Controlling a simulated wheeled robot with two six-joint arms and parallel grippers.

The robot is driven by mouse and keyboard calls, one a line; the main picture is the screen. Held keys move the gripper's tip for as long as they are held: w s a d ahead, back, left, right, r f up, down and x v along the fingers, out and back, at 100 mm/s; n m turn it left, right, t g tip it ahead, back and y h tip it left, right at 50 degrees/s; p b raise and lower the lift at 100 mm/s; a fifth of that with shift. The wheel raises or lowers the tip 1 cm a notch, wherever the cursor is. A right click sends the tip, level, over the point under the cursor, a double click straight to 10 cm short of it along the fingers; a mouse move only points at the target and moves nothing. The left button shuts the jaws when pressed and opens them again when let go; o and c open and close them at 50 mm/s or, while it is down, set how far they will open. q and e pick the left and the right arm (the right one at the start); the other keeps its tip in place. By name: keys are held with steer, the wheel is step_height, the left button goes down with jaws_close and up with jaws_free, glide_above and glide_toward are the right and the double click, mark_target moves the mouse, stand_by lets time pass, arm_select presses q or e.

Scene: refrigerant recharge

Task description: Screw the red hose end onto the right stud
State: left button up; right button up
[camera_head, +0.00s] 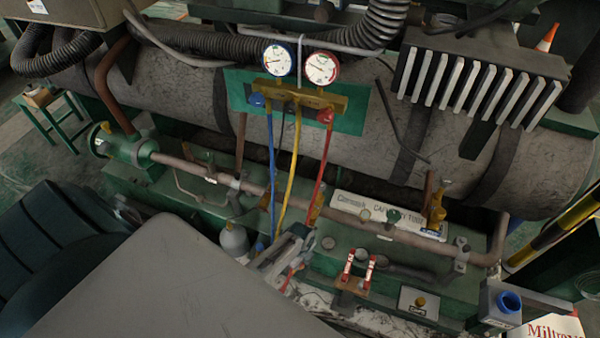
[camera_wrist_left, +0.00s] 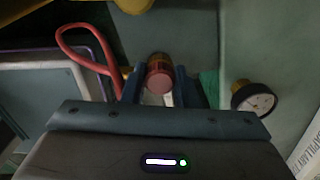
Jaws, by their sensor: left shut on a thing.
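The red hose (camera_head: 324,160) hangs from the red valve of the gauge manifold (camera_head: 300,95) in the head view. My left gripper (camera_head: 292,245) is low in the middle, in front of the pipe. In the left wrist view, my left gripper (camera_wrist_left: 165,92) is shut on the red hose end (camera_wrist_left: 159,74), a short red cylinder pointing toward the camera. A red hose loop (camera_wrist_left: 85,45) shows beside it. I cannot make out the right stud for certain. Two upright red-and-white fittings (camera_head: 359,266) stand side by side on a brown bracket right of the gripper. My right gripper is not seen.
A blue hose (camera_head: 270,170) and a yellow hose (camera_head: 292,165) hang left of the red one. A long pipe (camera_head: 330,218) with valves crosses behind the gripper. A grey bottle (camera_head: 234,241) stands close left. A small dial gauge (camera_wrist_left: 254,101) is right of the fingers.

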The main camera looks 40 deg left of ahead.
arm_select(q)
steer(key=shift+m, duration=0.5)
steer(key=m, duration=0.2)
steer(key=shift+m+p, duration=0.35)
steer(key=shift+m, duration=0.05)
steer(key=o, duration=1)
steer(key=shift+r, duration=0.1)
step_height(320, 180, up, 11)
steer(key=shift+f+p, duration=0.2)
steer(key=shift+p, duration=0.55)
